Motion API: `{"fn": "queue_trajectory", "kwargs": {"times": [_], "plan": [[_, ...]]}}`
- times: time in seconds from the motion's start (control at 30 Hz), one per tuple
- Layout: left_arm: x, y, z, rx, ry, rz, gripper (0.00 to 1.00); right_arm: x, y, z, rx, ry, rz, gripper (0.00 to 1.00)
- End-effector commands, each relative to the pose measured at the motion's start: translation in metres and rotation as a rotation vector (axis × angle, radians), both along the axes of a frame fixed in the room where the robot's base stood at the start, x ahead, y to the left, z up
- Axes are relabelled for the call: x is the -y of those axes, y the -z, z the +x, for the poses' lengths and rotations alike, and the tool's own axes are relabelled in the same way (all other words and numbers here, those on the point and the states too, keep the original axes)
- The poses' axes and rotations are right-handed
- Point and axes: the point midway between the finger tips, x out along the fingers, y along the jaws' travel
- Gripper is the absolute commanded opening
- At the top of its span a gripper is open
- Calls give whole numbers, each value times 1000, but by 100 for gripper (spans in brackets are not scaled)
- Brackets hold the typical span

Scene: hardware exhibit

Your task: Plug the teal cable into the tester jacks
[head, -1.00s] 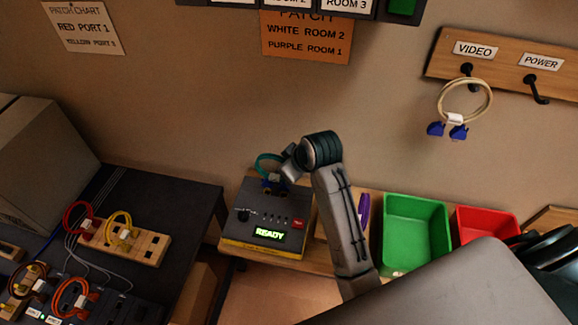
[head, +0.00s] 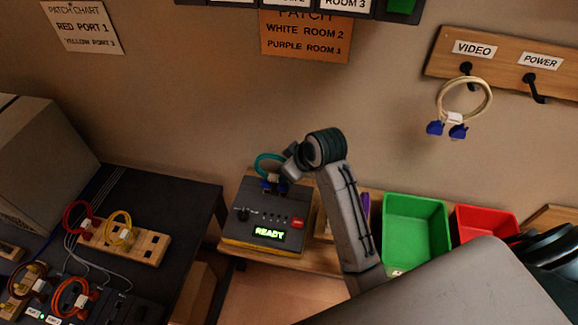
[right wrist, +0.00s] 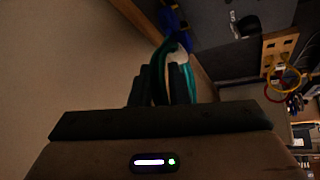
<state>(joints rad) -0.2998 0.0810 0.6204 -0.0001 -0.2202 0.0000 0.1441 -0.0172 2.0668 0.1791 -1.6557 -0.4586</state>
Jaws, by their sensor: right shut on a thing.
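The tester (head: 266,220) is a dark grey box with a yellow lower edge and a lit green READY display. It stands on the wooden bench below the wall. My right gripper (head: 284,174) is over the tester's back edge, shut on the teal cable (head: 263,161). The teal loop also shows between the fingers in the right wrist view (right wrist: 187,78). The cable's blue plugs (right wrist: 173,25) point toward the tester's back part. Whether they touch or sit in the jacks cannot be told; the jacks are hidden. My left gripper is not in view.
A green bin (head: 416,232) and a red bin (head: 484,223) stand right of the tester, with a purple item partly behind my arm. A dark table at left holds wooden blocks (head: 150,244) with red and yellow cables. A white cable (head: 465,97) hangs on a wall hook.

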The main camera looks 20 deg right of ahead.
Motion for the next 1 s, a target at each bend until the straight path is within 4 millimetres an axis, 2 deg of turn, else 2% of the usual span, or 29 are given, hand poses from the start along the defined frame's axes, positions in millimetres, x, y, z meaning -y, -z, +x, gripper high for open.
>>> {"fn": "queue_trajectory", "kwargs": {"times": [1.0], "plan": [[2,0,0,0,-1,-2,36,1,6,0,0,-4,0,0]]}}
